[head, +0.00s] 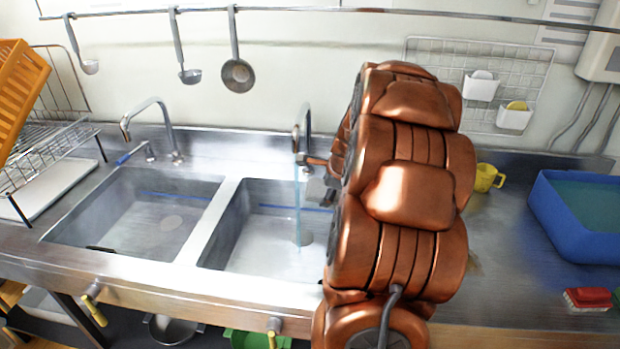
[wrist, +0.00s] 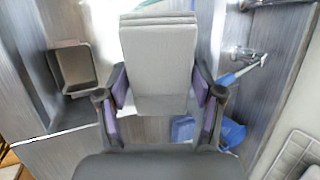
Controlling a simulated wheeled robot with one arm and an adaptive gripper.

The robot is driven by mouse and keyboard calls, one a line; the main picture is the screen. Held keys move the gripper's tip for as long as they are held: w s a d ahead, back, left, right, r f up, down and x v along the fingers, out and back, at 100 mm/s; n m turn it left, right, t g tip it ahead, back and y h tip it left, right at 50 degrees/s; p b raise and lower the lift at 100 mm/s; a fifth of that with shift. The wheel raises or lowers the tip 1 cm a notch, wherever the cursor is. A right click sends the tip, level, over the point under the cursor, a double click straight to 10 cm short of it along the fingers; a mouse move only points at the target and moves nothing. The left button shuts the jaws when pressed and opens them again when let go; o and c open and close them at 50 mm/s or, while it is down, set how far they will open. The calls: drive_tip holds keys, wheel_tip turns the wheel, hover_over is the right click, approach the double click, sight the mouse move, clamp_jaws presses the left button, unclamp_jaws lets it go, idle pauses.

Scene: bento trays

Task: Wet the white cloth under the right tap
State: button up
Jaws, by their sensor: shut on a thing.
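In the wrist view, my gripper (wrist: 160,86) is shut on a folded pale grey-white cloth (wrist: 157,48), held between its two purple-padded fingers. In the head view, my copper-coloured arm hides the cloth and nearly all of the gripper; the arm's end is beside the right tap. The right tap (head: 307,120) stands behind the right basin (head: 245,262). A thin stream of water (head: 298,215) runs from it down into that basin. I cannot tell whether the stream touches the cloth.
The left tap (head: 163,115), with a blue lever, stands behind the left basin (head: 80,232). A dish rack (head: 45,155) is at the left. A yellow mug (head: 485,178), a blue tub (head: 548,208) and a red brush (head: 588,297) lie to the right. Ladles and a pan (head: 238,75) hang above.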

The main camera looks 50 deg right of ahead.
drive_tip(key=s+r, duration=0.1)
drive_tip(key=s+a+r, duration=0.1)
drive_tip(key=s+r, duration=0.1)
drive_tip(key=shift+s+a+p, duration=0.15)
drive_tip(key=shift+s+p, duration=0.05)
drive_tip(key=shift+p, duration=0.1)
idle(0.3)
